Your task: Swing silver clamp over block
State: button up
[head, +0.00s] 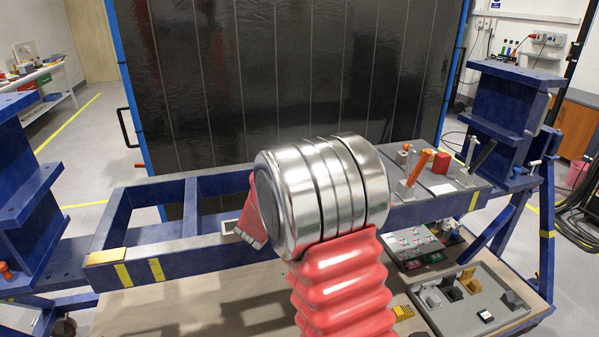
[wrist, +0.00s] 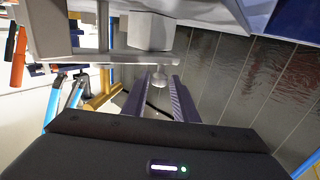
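In the wrist view my gripper (wrist: 160,103) has its two dark fingers spread apart. A small silver rounded tip (wrist: 162,81) shows between and just beyond them; whether they touch it is unclear. A pale grey block-shaped part (wrist: 151,31) and a flat grey bar (wrist: 130,57) lie above that tip in the picture; which belongs to the silver clamp is unclear. In the head view a red block (head: 441,163) sits on the blue beam at right, beside an orange-handled clamp (head: 418,168). My gripper is hidden behind my own arm there.
The blue beam (head: 160,232) crosses the scene. A black-handled clamp (head: 482,155) stands right of the red block. A grey tray (head: 458,318) with several small parts lies below. A dark panel (head: 290,75) stands behind the beam. An orange handle (wrist: 18,50) shows at the wrist view's left.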

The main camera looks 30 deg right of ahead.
jog(key=v, duration=1.1)
jog(key=shift+s+a, duration=0.2)
jog(key=shift+s, duration=0.05)
jog(key=shift+w+a+r, duration=0.1)
jog(key=shift+w+a, duration=0.05)
jog(key=c, duration=0.3)
jog(key=a+y, duration=0.1)
jog(key=w+a+r+n+t+y, duration=0.1)
jog(key=a+t+y, duration=0.1)
jog(key=shift+w+a+r, duration=0.1)
jog(key=shift+w+r, duration=0.2)
jog(key=shift+w, duration=0.05)
grip_shut()
jog(key=s+a+r+n+y, duration=0.1)
jog(key=s+a+n+y, duration=0.2)
jog(key=a+y, duration=0.3)
jog(key=s+a+r+n+y, duration=0.25)
jog(key=a+n+y, duration=0.2)
jog(key=a, duration=0.35)
jog(key=s+f+n+g, duration=0.1)
jog(key=s+f+g, duration=0.2)
jog(key=s, duration=0.9)
jog(key=s+f+n+g, duration=0.1)
jog(key=s+f+g, duration=0.2)
jog(key=s, duration=1)
jog(key=shift+g+y, duration=0.35)
jog(key=shift+g, duration=0.35)
